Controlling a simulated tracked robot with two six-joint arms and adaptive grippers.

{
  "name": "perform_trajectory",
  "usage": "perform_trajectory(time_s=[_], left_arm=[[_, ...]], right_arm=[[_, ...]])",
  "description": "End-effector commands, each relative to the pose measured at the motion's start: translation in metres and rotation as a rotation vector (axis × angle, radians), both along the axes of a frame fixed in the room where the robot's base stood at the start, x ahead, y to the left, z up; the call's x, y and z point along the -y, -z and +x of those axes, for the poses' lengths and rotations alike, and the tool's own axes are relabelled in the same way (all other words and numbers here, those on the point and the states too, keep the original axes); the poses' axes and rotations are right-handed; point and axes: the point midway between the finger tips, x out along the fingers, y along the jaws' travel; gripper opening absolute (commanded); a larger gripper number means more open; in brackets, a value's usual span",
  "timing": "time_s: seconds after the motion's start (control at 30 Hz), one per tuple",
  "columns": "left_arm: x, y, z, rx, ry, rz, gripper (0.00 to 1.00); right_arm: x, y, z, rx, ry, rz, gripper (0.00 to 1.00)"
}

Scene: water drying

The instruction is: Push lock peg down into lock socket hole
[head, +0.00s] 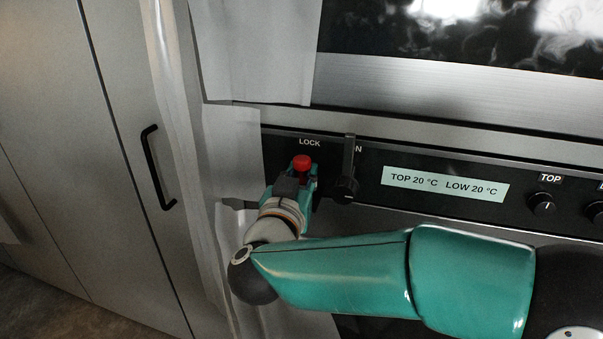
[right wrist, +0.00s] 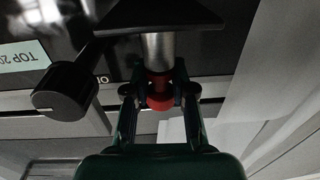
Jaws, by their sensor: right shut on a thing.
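The lock peg has a red head (head: 302,162), just below the LOCK label on the black control panel. My right gripper (head: 299,179) is shut around the peg. In the right wrist view, the fingers of my right gripper (right wrist: 159,92) press on both sides of the red part (right wrist: 160,100). A grey metal cylinder (right wrist: 158,52) joins the red part to a black flared piece (right wrist: 158,15). I cannot make out the socket hole or how deep the peg sits. My left gripper is not in view.
A black knob with an upright lever (head: 346,170) stands close right of the peg; it also shows in the right wrist view (right wrist: 64,91). A display (head: 445,184) and a TOP knob (head: 542,204) lie further right. A cabinet handle (head: 158,168) is at left.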

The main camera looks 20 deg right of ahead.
Motion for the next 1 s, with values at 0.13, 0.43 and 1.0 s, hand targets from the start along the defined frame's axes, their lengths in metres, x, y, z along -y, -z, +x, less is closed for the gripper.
perform_trajectory(time_s=[0.13,0.43,1.0], left_arm=[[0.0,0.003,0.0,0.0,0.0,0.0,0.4],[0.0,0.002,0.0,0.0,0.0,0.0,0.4],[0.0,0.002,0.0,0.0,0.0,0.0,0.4]], right_arm=[[0.0,0.005,0.0,-0.001,0.0,-0.001,0.0],[0.0,0.003,0.0,0.0,0.0,0.0,0.54],[-0.024,0.004,-0.038,-0.001,-0.006,-0.001,0.54]])
